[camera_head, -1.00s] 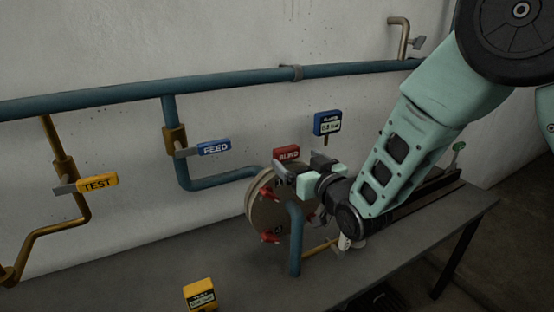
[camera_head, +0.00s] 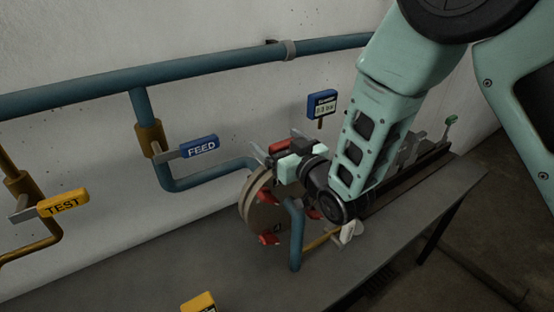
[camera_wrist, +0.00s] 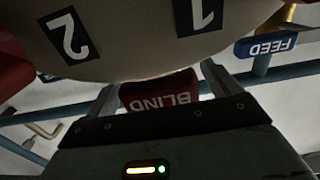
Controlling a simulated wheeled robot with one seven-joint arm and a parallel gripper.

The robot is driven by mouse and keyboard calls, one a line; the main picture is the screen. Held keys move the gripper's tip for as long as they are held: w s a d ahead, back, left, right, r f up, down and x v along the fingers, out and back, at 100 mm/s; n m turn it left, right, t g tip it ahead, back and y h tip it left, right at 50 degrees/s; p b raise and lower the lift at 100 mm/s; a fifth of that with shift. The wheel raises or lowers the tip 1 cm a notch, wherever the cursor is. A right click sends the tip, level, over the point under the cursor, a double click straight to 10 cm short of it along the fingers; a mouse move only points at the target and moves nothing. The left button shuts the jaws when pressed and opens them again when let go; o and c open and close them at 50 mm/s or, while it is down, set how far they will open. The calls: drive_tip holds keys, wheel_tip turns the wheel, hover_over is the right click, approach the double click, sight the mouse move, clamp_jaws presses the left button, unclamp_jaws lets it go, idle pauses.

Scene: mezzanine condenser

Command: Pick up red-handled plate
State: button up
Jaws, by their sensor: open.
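The red handle lettered BLIND (camera_wrist: 160,92) belongs to the red-handled plate. In the wrist view it lies between the two fingers of my gripper (camera_wrist: 160,84), which is open. Gaps seem to show beside the handle, but I cannot tell whether either finger touches it. In the head view my gripper (camera_head: 276,150) is at the top of the round flange (camera_head: 258,210) and covers most of the handle. The plate's body is hidden. The flange face (camera_wrist: 115,35), with labels 1 and 2, fills the top of the wrist view.
Red clamps (camera_head: 268,239) sit on the flange rim, and a blue pipe (camera_head: 296,235) stands before it. The FEED valve handle (camera_head: 199,147) and TEST valve handle (camera_head: 63,203) are to the left. A blue gauge (camera_head: 322,104) stands behind. The bench front (camera_head: 235,285) is largely clear.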

drive_tip(key=c, duration=1.6)
drive_tip(key=shift+r, duration=0.1)
